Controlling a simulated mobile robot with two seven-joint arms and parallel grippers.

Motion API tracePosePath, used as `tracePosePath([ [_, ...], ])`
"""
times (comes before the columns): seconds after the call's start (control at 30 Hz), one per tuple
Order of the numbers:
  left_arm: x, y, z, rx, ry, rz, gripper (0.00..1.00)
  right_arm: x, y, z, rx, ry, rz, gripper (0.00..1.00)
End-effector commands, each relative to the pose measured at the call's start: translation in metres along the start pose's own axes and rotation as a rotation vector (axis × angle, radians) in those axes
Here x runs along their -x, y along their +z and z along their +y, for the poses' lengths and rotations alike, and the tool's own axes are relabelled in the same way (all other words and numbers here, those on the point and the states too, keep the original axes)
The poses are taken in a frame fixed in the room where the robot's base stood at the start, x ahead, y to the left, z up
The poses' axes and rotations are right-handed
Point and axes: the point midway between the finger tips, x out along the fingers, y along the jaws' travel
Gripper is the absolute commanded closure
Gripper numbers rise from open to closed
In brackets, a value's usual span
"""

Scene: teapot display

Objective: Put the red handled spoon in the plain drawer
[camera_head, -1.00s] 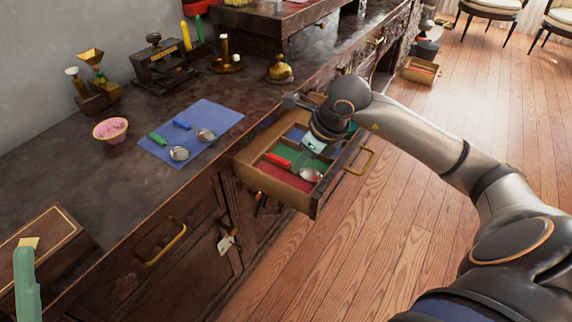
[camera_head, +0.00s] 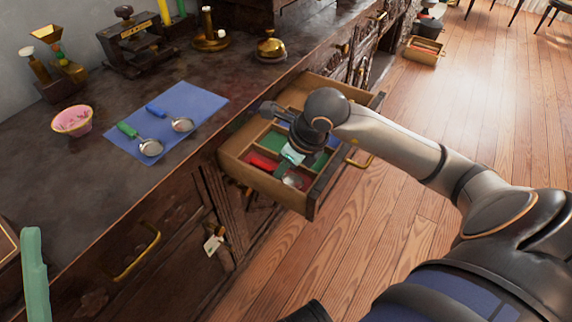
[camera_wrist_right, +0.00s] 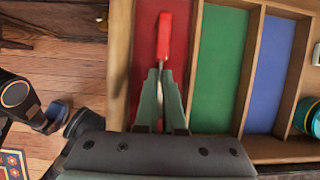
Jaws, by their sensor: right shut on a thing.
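The red handled spoon (camera_wrist_right: 164,38) lies in the red-lined compartment of the open wooden drawer (camera_head: 236,172). Its red handle also shows in the head view (camera_head: 262,161), with its metal bowl (camera_head: 293,181) partly in shadow. My right gripper (camera_wrist_right: 158,78) is shut on the spoon just below the handle, low in the compartment. In the head view, the right gripper (camera_head: 283,168) hides the spoon's middle. A green finger of my left gripper (camera_head: 35,275) shows at the lower left edge; its jaw opening cannot be judged.
The drawer has green (camera_wrist_right: 218,65) and blue (camera_wrist_right: 270,75) compartments beside the red one. A blue cloth (camera_head: 205,100) on the counter bears a green handled spoon (camera_head: 141,139) and a blue handled spoon (camera_head: 171,118). A pink bowl (camera_head: 73,121) stands to their left.

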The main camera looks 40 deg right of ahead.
Motion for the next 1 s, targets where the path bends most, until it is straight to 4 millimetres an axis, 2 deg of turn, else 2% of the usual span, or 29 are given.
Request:
tracePosePath([
  [0.47,0.0030,0.0039,0.0007,0.001,-0.010,-0.002,0.50,-0.0060,-0.0031,0.0032,-0.001,-0.001,-0.001,1.00],
  [0.5,0.0022,0.0034,0.0004,0.000,-0.010,-0.004,0.50,-0.0049,-0.0026,0.0031,-0.001,-0.001,-0.001,0.91],
  [0.73,0.0021,0.0033,0.0004,0.001,-0.009,-0.004,0.50,-0.0046,-0.0024,0.0031,-0.001,-0.001,0.000,0.65],
  [1.0,0.0014,0.0026,0.0000,0.001,-0.009,-0.005,0.50,-0.0035,-0.0019,0.0030,-0.001,-0.001,-0.001,0.64],
])
